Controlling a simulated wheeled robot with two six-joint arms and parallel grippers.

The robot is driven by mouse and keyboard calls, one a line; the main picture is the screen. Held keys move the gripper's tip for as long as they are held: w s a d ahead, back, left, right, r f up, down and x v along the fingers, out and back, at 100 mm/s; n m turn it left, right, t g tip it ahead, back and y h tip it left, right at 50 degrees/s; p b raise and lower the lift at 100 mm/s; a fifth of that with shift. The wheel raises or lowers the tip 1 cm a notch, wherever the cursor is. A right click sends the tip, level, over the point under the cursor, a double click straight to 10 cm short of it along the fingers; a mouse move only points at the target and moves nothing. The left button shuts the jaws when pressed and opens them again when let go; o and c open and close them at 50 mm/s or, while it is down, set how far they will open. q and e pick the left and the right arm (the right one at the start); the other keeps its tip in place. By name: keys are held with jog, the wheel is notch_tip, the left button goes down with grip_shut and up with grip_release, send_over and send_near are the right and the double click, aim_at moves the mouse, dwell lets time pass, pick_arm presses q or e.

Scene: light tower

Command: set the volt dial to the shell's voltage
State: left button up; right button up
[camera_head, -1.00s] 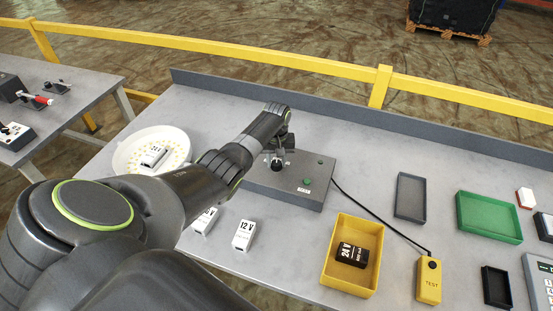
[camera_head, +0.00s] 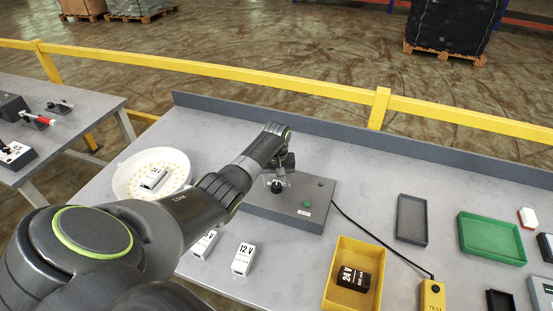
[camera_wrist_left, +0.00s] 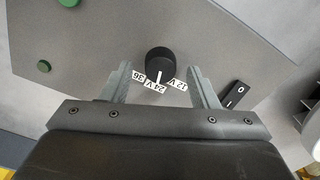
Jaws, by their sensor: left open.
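The volt dial (camera_wrist_left: 159,61) is a black round knob on the grey test box (camera_head: 295,212). Around it are labels 36, 24 V and 12 V, and its white pointer line is toward 24 V. My left gripper (camera_head: 279,175) is over the box's left part. In the left wrist view its fingers (camera_wrist_left: 159,70) are open, one on each side of the knob, with gaps showing. The white round shell (camera_head: 125,180) with yellow dots lies at the left of the table. A white block (camera_head: 153,178) on it has a label too small to read surely. My right gripper is out of view.
A black-and-white rocker switch (camera_wrist_left: 235,95) is right of the dial in the left wrist view. White blocks, one marked 12 V (camera_head: 243,259), lie in front of the box. A yellow tray (camera_head: 342,246) holds a black 24 V block (camera_head: 353,279). A cable runs to a yellow tester (camera_head: 432,297).

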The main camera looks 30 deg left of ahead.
aim_at(277, 185)
pick_arm(q)
notch_tip(277, 185, up, 16)
jog(key=b, duration=0.1)
jog(key=shift+r+b, duration=0.25)
jog(key=shift+b, duration=0.15)
jog(key=shift+f, duration=0.1)
